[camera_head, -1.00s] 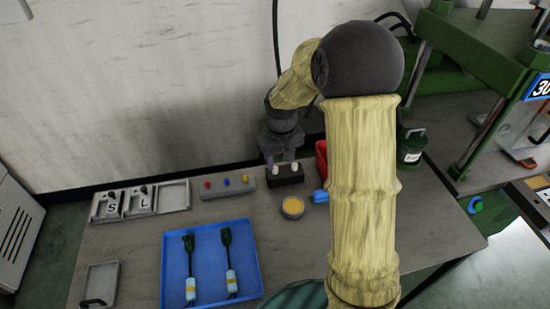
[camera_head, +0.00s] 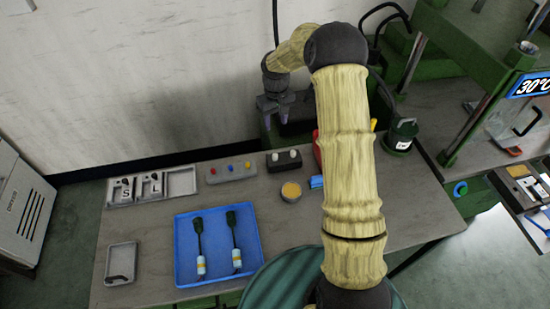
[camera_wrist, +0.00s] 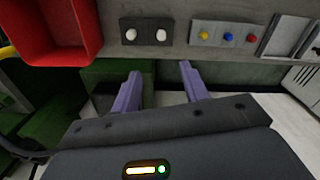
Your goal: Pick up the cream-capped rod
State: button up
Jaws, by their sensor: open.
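Two cream-white caps (camera_head: 293,153) stand side by side on a dark rectangular block (camera_head: 286,165) near the back edge of the table. They also show at the top of the wrist view (camera_wrist: 161,35). Any shafts below the caps are hidden in the block. My gripper (camera_head: 274,112) is open and empty, raised behind the block and apart from it. In the wrist view its two purple-grey fingers (camera_wrist: 160,70) are spread, with the block beyond the tips.
A grey block with red, blue and yellow knobs (camera_head: 232,173) stands beside the dark block. A red bin (camera_wrist: 52,45) flanks its other side. A round yellow-topped tin (camera_head: 291,191) and a blue tray (camera_head: 183,250) with two cabled parts lie nearer. A press stands at right.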

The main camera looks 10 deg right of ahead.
jog(key=p, duration=0.3)
send_over(275, 155)
jog(key=f, duration=1.1)
jog(key=shift+w+d, duration=0.15)
jog(key=shift+w, duration=0.1)
jog(key=shift+p, duration=0.3)
jog(key=shift+s+f+p, duration=0.15)
jog(key=shift+f+p, duration=0.4)
jog(key=shift+p, duration=0.05)
jog(key=shift+s+f+p, duration=0.1)
jog(key=shift+f+p, duration=0.8)
jog(key=shift+f, duration=1.1)
grip_shut()
